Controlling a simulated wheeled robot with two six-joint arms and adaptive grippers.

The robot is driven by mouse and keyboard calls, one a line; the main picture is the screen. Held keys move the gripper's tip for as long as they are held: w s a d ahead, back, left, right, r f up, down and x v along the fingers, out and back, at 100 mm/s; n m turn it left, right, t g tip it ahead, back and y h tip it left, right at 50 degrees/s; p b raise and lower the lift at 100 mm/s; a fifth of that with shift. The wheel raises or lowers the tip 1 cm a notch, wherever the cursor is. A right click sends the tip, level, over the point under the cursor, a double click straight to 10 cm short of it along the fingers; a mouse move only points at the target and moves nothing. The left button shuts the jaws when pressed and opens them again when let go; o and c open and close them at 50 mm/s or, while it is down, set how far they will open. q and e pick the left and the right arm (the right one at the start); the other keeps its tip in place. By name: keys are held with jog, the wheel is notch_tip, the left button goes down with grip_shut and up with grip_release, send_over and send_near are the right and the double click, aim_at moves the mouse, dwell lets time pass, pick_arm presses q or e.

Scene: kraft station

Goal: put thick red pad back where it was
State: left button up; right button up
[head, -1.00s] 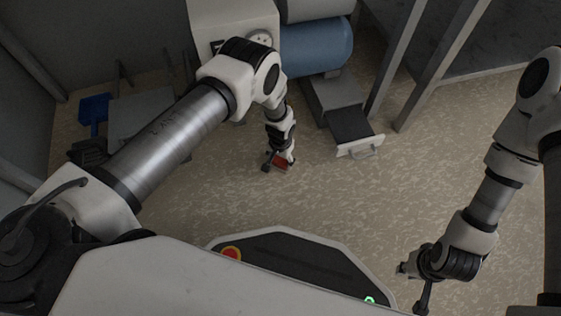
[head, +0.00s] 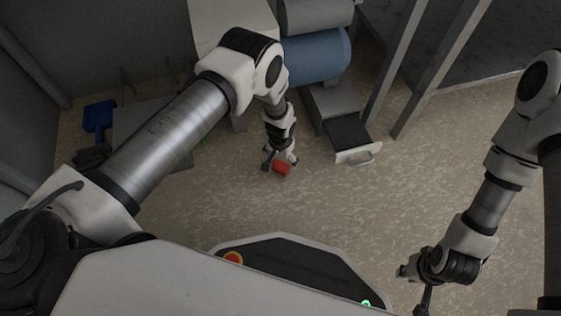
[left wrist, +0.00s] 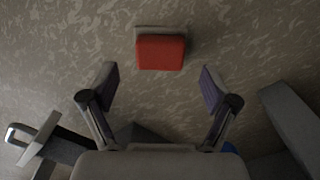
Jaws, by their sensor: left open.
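The thick red pad (head: 282,168) is a small red block with a grey strip along one edge. In the head view it shows just below my left gripper (head: 278,161), over the beige floor. In the left wrist view the pad (left wrist: 160,52) is beyond and between the spread fingertips (left wrist: 158,76), with floor visible on both sides of it. My left gripper is open and apart from the pad in that view. My right gripper (head: 424,290) hangs at the lower right, away from the pad; its fingers are too unclear to judge.
An open grey drawer (head: 352,140) with a handle juts out right of my left gripper, below a blue cylinder (head: 318,58). Grey posts (head: 408,80) stand farther right. A blue scoop-like thing (head: 99,116) is at the left. The central floor is clear.

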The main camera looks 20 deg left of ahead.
aim_at(281, 166)
pick_arm(q)
notch_tip(281, 166, up, 7)
jog(key=p, duration=0.3)
jog(key=s+a+n, duration=0.1)
jog(key=s+a, duration=0.6)
jog(key=s, duration=0.5)
jog(key=s+a+r, duration=0.1)
jog(key=s+r, duration=0.3)
jog(key=s, duration=0.3)
jog(key=s+a+r+n, duration=0.1)
jog(key=s+r, duration=0.4)
jog(key=s, duration=0.3)
jog(key=shift+a+n, duration=0.3)
jog(key=shift+a, duration=0.1)
